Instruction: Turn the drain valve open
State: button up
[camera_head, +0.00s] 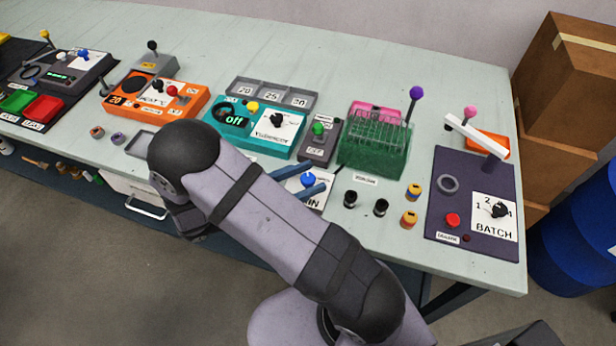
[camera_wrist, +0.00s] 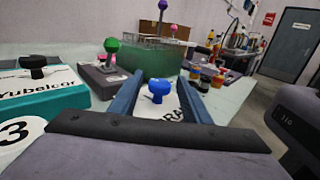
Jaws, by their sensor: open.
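The drain valve is a blue knob (camera_head: 308,180) on a white label plate (camera_head: 317,203) whose lettering is partly hidden and ends in "IN". In the wrist view the blue knob (camera_wrist: 158,92) stands upright on the white plate, which reads "RA" in part. My gripper (camera_head: 317,174) is open, with its two blue fingers on either side of the knob. In the wrist view the open gripper (camera_wrist: 160,77) shows the knob between the fingers, with gaps on both sides. The knob's angle is hard to tell.
A grey box with a green knob (camera_head: 319,129) and a green rack (camera_head: 374,151) stand just behind. A teal device (camera_head: 226,122) with a black knob is left of the valve. Small black and yellow caps (camera_head: 381,207) lie right. A purple panel (camera_head: 474,181) is farther right.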

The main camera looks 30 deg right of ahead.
aim_at(302, 182)
jog(key=shift+a+b, duration=0.45)
jog(key=shift+a, duration=2.85)
jog(key=shift+o, duration=0.3)
